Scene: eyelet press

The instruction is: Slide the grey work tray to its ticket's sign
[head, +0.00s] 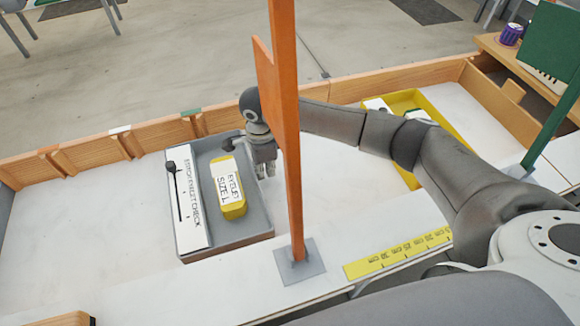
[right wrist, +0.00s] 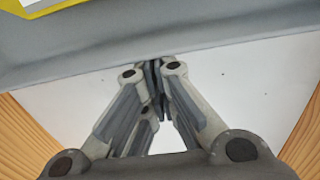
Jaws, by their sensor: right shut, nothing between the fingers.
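The grey work tray (head: 228,241) lies on the white bench top, left of the orange sign post (head: 291,150). It holds a yellow block (head: 236,208) labelled "EYELET SIZE L" and a long white strip (head: 190,222) with printed words and a thin black piece on it. My right gripper (head: 265,170) points down at the tray's right side, shut and empty. In the right wrist view its fingertips (right wrist: 155,66) are together close to the grey tray wall (right wrist: 215,48); I cannot tell whether they touch it. My left gripper is out of view.
A green sign post (head: 550,125) stands at the right. A yellow tray (head: 437,112) sits behind my right arm. A yellow ruler (head: 400,255) lies along the front edge. A wooden rail (head: 95,153) with coloured marks borders the back. The bench left of the grey tray is clear.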

